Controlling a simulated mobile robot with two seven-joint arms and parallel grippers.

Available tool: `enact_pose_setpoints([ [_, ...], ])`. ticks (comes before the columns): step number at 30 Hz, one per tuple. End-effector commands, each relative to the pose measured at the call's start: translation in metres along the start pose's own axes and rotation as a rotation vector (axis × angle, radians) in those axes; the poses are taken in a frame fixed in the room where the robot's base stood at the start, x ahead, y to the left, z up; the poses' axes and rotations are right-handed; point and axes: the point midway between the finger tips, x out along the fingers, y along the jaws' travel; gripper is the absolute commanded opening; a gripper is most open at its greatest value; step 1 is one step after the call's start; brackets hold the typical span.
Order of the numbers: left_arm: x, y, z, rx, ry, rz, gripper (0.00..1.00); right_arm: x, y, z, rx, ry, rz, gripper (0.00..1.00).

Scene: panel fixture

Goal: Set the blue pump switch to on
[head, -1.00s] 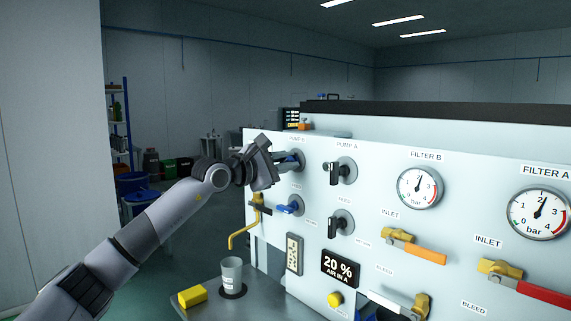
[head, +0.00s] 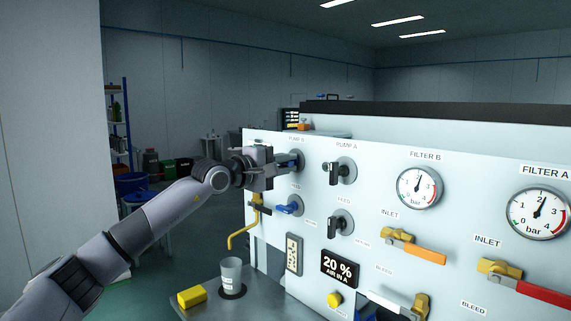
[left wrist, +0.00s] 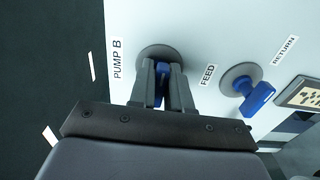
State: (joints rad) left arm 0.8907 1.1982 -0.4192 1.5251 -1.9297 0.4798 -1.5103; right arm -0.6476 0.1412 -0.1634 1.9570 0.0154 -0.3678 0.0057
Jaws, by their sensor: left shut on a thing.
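The blue pump switch (left wrist: 161,72) sits on a round grey base under the PUMP B label in the left wrist view. My left gripper (left wrist: 162,88) is shut on its handle, with one finger on each side. The fingers hide much of the handle, so only a narrow blue strip shows. In the head view my left gripper (head: 288,161) reaches the panel's upper left corner, and the switch is mostly hidden behind it. My right gripper is not in view.
A blue selector switch (head: 289,207) marked FEED is just below, also in the left wrist view (left wrist: 259,96). Black switches (head: 341,171) are to the right on the white panel (head: 370,160). A brass tap (head: 245,232) and a cup (head: 231,273) are below.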

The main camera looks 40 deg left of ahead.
Motion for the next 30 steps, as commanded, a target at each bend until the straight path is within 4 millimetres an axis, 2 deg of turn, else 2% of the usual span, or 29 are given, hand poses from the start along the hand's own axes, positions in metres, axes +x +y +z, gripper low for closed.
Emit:
enact_pose_setpoints([
  [13, 0.000, -0.001, 0.000, 0.015, 0.000, -0.003, 0.00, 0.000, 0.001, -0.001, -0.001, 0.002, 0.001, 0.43],
  [14, 0.000, -0.001, 0.000, 0.015, 0.000, -0.003, 0.24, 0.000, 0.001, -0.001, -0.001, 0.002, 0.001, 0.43],
  [15, 0.000, -0.001, 0.000, 0.015, 0.000, -0.003, 0.37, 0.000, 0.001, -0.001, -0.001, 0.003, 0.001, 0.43],
  [25, -0.001, -0.001, 0.000, 0.012, 0.000, -0.001, 0.38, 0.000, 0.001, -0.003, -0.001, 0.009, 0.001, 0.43],
  [30, -0.013, -0.003, -0.001, 0.014, 0.002, -0.001, 0.38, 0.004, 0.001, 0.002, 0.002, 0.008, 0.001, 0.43],
])
